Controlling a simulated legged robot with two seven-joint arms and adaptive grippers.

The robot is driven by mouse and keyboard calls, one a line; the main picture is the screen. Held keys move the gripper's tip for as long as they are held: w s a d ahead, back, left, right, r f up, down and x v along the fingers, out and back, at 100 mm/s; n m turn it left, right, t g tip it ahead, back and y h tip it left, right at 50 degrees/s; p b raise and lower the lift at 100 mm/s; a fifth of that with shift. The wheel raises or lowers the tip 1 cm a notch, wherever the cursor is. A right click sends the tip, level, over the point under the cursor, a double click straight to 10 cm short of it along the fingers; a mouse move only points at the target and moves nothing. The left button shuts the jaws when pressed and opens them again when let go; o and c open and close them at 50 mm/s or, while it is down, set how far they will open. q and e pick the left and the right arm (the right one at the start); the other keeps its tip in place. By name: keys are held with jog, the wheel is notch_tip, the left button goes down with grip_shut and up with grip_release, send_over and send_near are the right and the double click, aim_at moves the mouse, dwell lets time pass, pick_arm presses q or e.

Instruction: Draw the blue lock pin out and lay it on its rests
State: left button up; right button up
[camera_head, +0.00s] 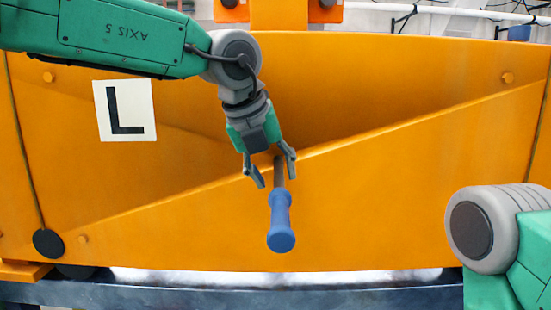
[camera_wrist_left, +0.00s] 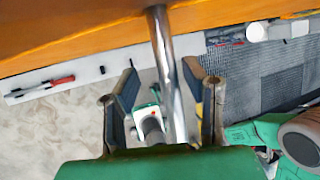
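The lock pin has a blue handle (camera_head: 281,222) hanging low in front of the orange panel in the head view. Its steel shaft (camera_head: 279,172) runs up from the handle to the panel's sloping edge. In the wrist view the bare shaft (camera_wrist_left: 165,70) comes out of the orange surface and passes between my fingers. My left gripper (camera_head: 276,179) is open around the shaft, above the handle; gaps show on both sides of it in the wrist view. My right gripper is outside the frames. I cannot make out the pin's rests.
The orange panel (camera_head: 400,190) with an L sign (camera_head: 125,110) fills the head view. My right arm is at lower right. In the wrist view a white strip (camera_wrist_left: 88,72) carries red and black items at left, and a grey mat (camera_wrist_left: 250,75) lies at right.

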pick_arm(q)
jog(key=shift+d, duration=0.65)
grip_shut()
jog(key=shift+d, duration=0.15)
jog(key=c, duration=0.8)
grip_release()
jog(key=shift+w+a+r, duration=0.1)
jog(key=shift+a, duration=0.25)
grip_shut()
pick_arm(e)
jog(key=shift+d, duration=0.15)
